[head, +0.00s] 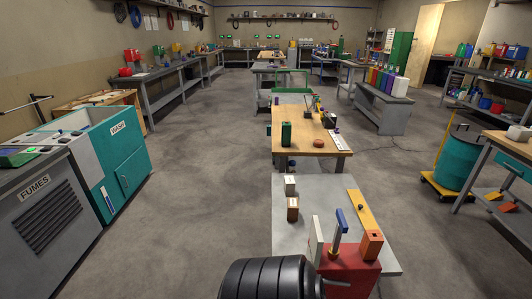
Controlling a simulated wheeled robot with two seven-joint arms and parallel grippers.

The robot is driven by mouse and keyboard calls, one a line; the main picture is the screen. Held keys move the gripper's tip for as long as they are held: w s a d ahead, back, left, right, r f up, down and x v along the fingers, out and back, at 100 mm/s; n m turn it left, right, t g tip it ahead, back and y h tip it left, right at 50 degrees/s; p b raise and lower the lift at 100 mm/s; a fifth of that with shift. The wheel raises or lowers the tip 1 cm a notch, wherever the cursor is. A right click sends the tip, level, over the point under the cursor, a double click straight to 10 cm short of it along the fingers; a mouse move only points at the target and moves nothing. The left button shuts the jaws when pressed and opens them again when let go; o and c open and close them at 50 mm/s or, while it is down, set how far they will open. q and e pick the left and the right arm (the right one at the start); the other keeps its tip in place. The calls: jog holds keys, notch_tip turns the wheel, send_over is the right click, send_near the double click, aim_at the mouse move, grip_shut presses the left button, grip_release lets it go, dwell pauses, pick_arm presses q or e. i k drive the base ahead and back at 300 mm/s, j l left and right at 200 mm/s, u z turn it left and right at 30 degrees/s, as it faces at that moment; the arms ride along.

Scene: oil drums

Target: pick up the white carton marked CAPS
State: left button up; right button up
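A small white carton (290,184) stands on the left side of the near grey table (325,192). Its marking is too small to read, so I cannot tell if it says CAPS. A brown carton (292,208) stands just in front of it, with a pale patch on its face.
A red block (347,278) with a blue-handled tool (341,220), an orange box (372,244) and a white upright piece (316,242) stands at the near end. A yellow level (361,211) lies right. A wooden table (318,118) stands beyond.

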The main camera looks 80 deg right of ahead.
aim_at(289, 184)
jog(key=i+l+z, duration=0.25)
jog(key=z, duration=0.2)
jog(key=i+z, duration=0.95)
jog(key=i+j+z, duration=0.1)
jog(key=i+z, duration=0.2)
jog(key=z, duration=0.15)
jog(key=i+j+z, duration=0.3)
jog(key=z, duration=0.15)
